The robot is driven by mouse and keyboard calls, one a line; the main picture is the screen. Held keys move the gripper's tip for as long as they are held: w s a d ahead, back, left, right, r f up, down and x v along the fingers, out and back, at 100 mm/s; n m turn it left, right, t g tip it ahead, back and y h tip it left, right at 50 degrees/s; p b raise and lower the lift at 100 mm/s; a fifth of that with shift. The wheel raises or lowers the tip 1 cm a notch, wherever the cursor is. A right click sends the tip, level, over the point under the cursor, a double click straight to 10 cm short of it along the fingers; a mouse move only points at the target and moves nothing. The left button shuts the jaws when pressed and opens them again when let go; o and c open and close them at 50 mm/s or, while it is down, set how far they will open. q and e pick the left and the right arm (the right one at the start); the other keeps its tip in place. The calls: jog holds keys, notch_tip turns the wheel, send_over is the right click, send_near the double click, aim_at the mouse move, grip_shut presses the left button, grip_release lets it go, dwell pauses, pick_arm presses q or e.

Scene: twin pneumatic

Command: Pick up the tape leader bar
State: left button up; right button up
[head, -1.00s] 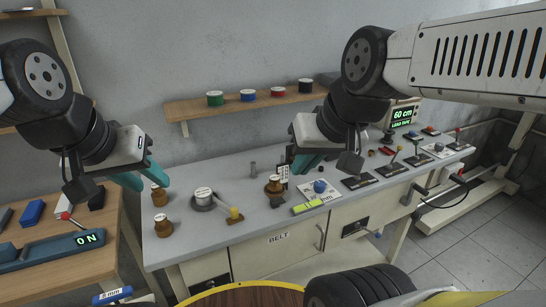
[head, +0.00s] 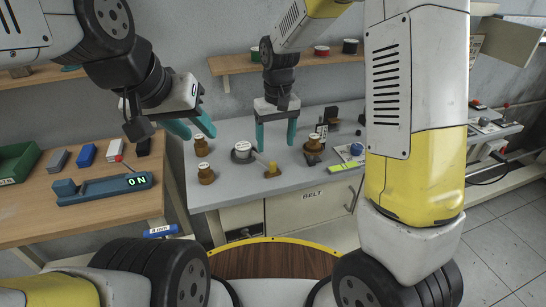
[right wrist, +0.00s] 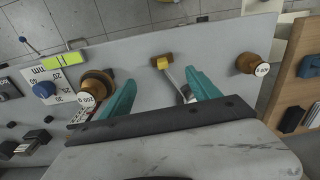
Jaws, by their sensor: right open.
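The tape leader bar appears to be the small yellow-brown block (head: 272,171) on the grey bench, joined by a pale strip to a white-topped reel (head: 242,150). In the right wrist view the bar (right wrist: 161,62) lies just beyond the gap between the fingertips, with the strip running back between the fingers. My right gripper (head: 276,141) is open and empty above the bench, its teal fingers pointing down behind the bar; its fingers also show in the right wrist view (right wrist: 161,82). My left gripper (head: 190,128) is open and empty above the bench's left edge.
Brown knobbed pieces (head: 205,172) stand left of the reel, and another (head: 313,148) stands right of my right gripper. A yellow-green block (head: 343,167) lies further right. A wooden table (head: 80,205) with a blue device (head: 104,187) is at left.

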aim_at(272, 162)
jog(key=shift+w+a+f, duration=0.15)
jog(key=shift+a+f, duration=0.15)
jog(key=shift+f, duration=0.3)
jog(key=shift+w+a+f, duration=0.1)
jog(key=shift+a+f, duration=0.15)
jog(key=shift+f, duration=0.3)
notch_tip(272, 162, down, 8)
jog(key=shift+s+d+r, duration=0.1)
jog(key=shift+r, duration=0.05)
jog(key=c, duration=1.5)
jog(key=shift+r, duration=0.1)
